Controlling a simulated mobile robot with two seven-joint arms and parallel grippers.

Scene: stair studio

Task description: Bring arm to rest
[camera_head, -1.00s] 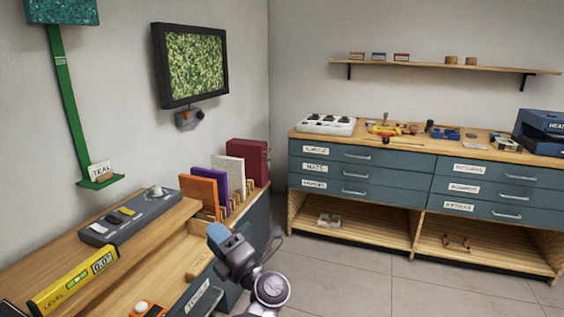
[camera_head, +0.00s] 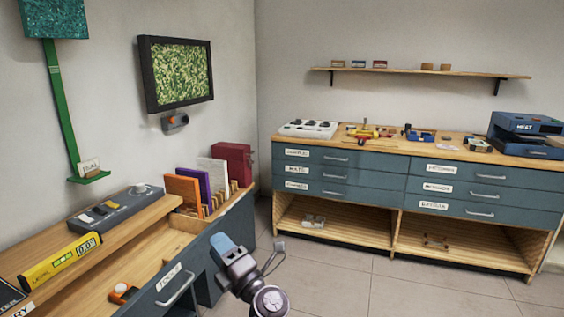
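My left gripper (camera_head: 236,250) shows at the lower middle, in the air to the right of the left bench. A blue fingertip points up and left, and a thin dark loop stands out beside it. The opening between the fingers cannot be made out. Nothing is visibly held. My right gripper is not in view.
The left bench (camera_head: 95,265) has a front labelled drawer (camera_head: 160,297), a yellow level (camera_head: 60,262), a grey control box (camera_head: 116,210) and upright coloured boards (camera_head: 184,192). A drawer cabinet (camera_head: 345,172) stands along the back wall. The tiled floor (camera_head: 370,285) between them is clear.

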